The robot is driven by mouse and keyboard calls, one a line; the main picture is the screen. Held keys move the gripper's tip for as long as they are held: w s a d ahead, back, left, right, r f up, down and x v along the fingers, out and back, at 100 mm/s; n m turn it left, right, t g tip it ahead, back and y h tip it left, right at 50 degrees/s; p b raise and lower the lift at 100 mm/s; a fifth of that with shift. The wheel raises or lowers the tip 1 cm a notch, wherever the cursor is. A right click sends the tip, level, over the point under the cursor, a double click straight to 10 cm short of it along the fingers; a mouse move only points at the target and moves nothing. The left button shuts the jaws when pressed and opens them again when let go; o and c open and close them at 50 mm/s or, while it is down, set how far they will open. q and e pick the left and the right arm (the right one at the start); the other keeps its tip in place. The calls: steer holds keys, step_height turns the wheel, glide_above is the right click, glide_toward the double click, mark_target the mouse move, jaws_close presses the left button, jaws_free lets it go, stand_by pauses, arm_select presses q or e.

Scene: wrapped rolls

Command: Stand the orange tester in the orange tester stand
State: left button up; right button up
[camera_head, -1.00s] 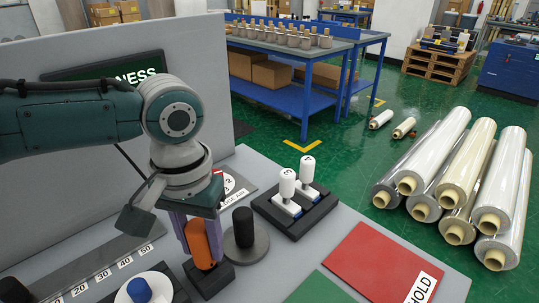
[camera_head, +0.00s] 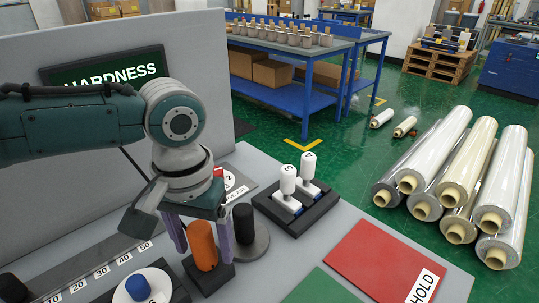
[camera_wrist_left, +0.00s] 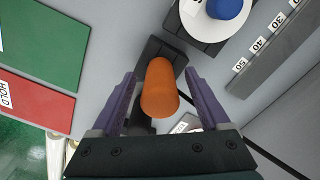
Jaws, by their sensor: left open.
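The orange tester (camera_head: 203,245) stands upright in a black stand (camera_head: 209,279) on the grey bench. It also shows between my open fingers in the left wrist view (camera_wrist_left: 160,88), with the dark stand (camera_wrist_left: 152,50) under it. My left gripper (camera_head: 201,240) is open, with one purple finger on each side of the tester. In the wrist view (camera_wrist_left: 158,95) a gap shows on both sides of it. The tester's foot in the stand is partly hidden in the wrist view. My right gripper is not in view.
A black cylinder on a round grey base (camera_head: 246,236) stands close behind and right of the tester. A blue-knobbed white dial (camera_head: 139,289) is at front left. A rack with two white-topped tools (camera_head: 297,205) and a red HOLD mat (camera_head: 383,260) lie to the right.

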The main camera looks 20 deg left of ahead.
arm_select(q)
step_height(320, 180, up, 10)
steer(key=shift+p, duration=1)
